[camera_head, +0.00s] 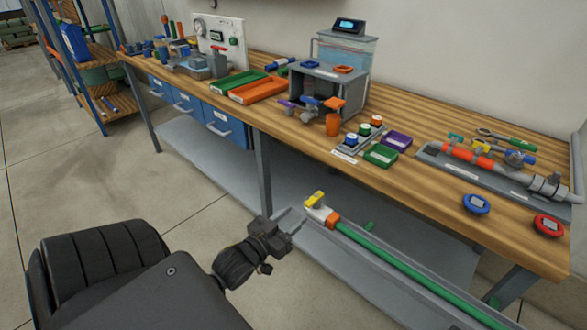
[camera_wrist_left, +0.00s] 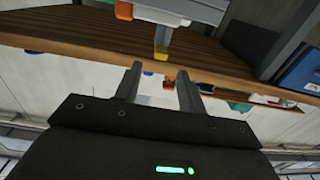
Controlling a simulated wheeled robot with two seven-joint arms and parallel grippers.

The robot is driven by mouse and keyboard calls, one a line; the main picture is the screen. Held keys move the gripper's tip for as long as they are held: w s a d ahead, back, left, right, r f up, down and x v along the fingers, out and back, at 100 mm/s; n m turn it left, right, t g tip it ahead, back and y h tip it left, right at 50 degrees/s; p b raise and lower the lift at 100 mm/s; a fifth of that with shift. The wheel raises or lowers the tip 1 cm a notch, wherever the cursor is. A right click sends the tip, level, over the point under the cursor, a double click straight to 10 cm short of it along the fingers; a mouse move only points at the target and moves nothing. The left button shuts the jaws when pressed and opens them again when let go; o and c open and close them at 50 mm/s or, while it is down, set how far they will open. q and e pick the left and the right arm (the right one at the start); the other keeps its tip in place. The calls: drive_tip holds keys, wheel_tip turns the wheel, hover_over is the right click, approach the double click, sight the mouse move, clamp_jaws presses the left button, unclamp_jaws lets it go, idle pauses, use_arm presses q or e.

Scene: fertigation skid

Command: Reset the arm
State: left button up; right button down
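My left gripper (camera_head: 290,225) is in front of the bench, below the height of its top, with its two fingers apart and nothing between them. The left wrist view also shows its fingers (camera_wrist_left: 157,85) parted and empty. A yellow-handled valve (camera_head: 315,200) on the end of a green pipe (camera_head: 400,264) is just beyond the fingertips, apart from them in the head view. The yellow piece (camera_wrist_left: 161,50) also shows above the fingers in the left wrist view. My right gripper is not in either view.
The wooden bench (camera_head: 420,200) holds a grey box stand (camera_head: 335,85), an orange tray (camera_head: 258,90), a green tray (camera_head: 236,80) and a grey tray with pipe fittings (camera_head: 500,178). Blue drawers (camera_head: 226,127) hang below. The floor (camera_head: 120,180) at the left is clear.

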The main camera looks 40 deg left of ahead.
use_arm(q)
drive_tip(key=s+d+f+g+p, duration=0.2)
drive_tip(key=f+g, duration=0.1)
drive_tip(key=f, duration=0.7)
drive_tip(key=s+d+f+g+h+p, duration=0.1)
drive_tip(key=s+d+f+g+p, duration=0.1)
drive_tip(key=f, duration=0.7)
drive_tip(key=s+d+f+g+p, duration=0.2)
drive_tip(key=f+g, duration=0.1)
drive_tip(key=f, duration=0.7)
drive_tip(key=s+d+f+m+g+p, duration=0.1)
drive_tip(key=s+d+f+g, duration=0.15)
drive_tip(key=s+f, duration=0.4)
drive_tip(key=s+d+f+g+p, duration=0.1)
drive_tip(key=s+f+g, duration=0.2)
drive_tip(key=s+f, duration=0.4)
drive_tip(key=s+a+f+m+g+p, duration=0.1)
drive_tip(key=s+f+m+g+p, duration=0.1)
drive_tip(key=s, duration=1.4)
drive_tip(key=shift+a+f+g+y, duration=0.15)
drive_tip(key=shift+f+g+y, duration=0.15)
drive_tip(key=shift+f+g, duration=0.4)
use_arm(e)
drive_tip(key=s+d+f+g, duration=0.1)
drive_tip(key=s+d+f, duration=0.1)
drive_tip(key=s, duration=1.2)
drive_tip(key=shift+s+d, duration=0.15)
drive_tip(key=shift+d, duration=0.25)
